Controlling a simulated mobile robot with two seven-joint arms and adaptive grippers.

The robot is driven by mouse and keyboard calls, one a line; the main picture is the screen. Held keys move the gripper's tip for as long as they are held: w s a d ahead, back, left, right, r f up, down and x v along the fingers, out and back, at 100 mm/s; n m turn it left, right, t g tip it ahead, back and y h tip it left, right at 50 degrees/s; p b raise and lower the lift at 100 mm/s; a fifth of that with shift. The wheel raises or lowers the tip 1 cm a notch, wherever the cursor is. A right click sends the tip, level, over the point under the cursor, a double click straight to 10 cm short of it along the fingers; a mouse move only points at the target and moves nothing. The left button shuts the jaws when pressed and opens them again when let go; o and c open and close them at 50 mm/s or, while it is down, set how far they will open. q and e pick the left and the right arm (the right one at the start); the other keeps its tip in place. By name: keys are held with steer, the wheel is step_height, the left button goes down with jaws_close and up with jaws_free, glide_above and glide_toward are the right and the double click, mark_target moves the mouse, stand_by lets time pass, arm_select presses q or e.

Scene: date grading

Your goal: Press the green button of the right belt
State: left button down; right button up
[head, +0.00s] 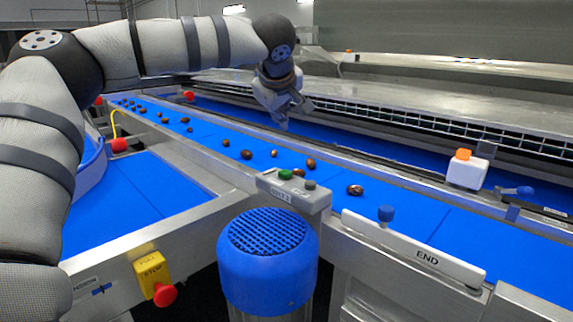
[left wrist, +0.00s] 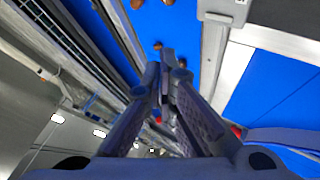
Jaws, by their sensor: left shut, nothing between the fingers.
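A grey control box (head: 296,192) with a green button (head: 285,174) and a dark grey button (head: 310,185) sits on the metal rail at the near edge of the long blue belt (head: 225,131). Its front label is too small to read surely. My left gripper (head: 284,122) is shut and empty, above the long belt, beyond the box and apart from it. Its closed fingers (left wrist: 167,58) also show in the left wrist view, where the green button is not seen. My right gripper is not in view.
Several brown dates (head: 247,155) lie on the long belt. A blue ribbed motor cover (head: 267,262) stands in front of the box. A yellow stop box (head: 153,275) with a red button is at lower left. A white END bar (head: 415,250) lies right of the box.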

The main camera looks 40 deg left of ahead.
mark_target(282, 172)
arm_select(q)
steer(key=shift+s+d+r, duration=0.1)
steer(key=shift+s, duration=0.1)
steer(key=shift+w+f, duration=0.1)
steer(key=shift+f, duration=4.3)
steer(key=shift+f, duration=0.15)
steer(key=shift+f, duration=0.3)
steer(key=shift+f, duration=0.5)
steer(key=shift+r, duration=0.95)
steer(key=shift+r, duration=2.5)
